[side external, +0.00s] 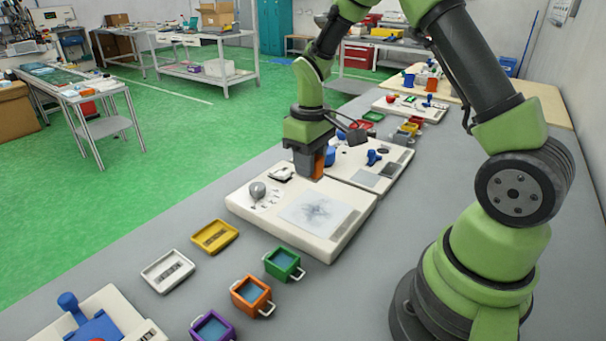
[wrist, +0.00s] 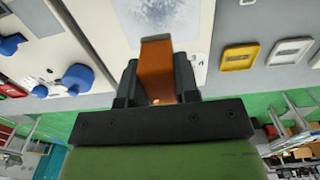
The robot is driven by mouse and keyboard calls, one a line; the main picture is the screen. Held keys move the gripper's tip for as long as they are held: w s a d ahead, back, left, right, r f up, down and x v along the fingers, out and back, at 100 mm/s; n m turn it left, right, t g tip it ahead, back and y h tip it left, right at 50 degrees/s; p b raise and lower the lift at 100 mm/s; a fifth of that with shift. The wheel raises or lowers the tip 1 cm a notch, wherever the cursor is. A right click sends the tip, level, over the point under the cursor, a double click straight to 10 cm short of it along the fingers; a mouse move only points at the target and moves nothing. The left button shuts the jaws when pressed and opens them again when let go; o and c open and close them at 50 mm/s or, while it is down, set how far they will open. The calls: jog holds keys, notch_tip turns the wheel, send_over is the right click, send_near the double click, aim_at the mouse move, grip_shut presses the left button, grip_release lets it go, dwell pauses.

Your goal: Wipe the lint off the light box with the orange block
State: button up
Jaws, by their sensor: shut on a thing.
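My gripper (side external: 312,165) is shut on the orange block (side external: 330,156), at the far edge of a white board (side external: 245,207). In the wrist view the orange block (wrist: 155,68) stands between the two dark fingers of my gripper (wrist: 156,80). The light box (side external: 316,212) is a pale panel set in the board, with grey lint gathered around its middle. In the wrist view part of the light box (wrist: 135,20) shows beyond the block, with speckled lint on it. I cannot tell whether the block touches the board.
A silver rounded object (side external: 257,190) stands on the board left of the light box. Orange (side external: 251,296), green (side external: 283,263) and purple (side external: 212,328) containers and a yellow tray (side external: 215,237) stand in front. Another board with blue parts (side external: 374,157) adjoins behind.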

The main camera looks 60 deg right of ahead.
aim_at(295, 206)
jog(key=s+d, duration=0.1)
jog(key=s, duration=0.5)
jog(key=shift+w+d+f, duration=0.1)
jog(key=shift+f, duration=1.55)
jog(key=shift+w+d+f, duration=0.1)
jog(key=shift+f, duration=1.5)
jog(key=shift+w+f, duration=0.35)
jog(key=shift+f, duration=0.3)
jog(key=shift+c, duration=0.2)
jog(key=shift+w+f, duration=0.2)
jog(key=shift+w, duration=3.55)
jog(key=shift+a, duration=0.35)
jog(key=shift+s+a, duration=0.3)
jog(key=shift+s, duration=3.9)
jog(key=shift+a, duration=0.5)
jog(key=shift+w+a, duration=0.15)
jog(key=shift+w, duration=3.95)
jog(key=shift+w+r, duration=0.15)
jog(key=shift+w, duration=0.05)
notch_tip(295, 206, up, 8)
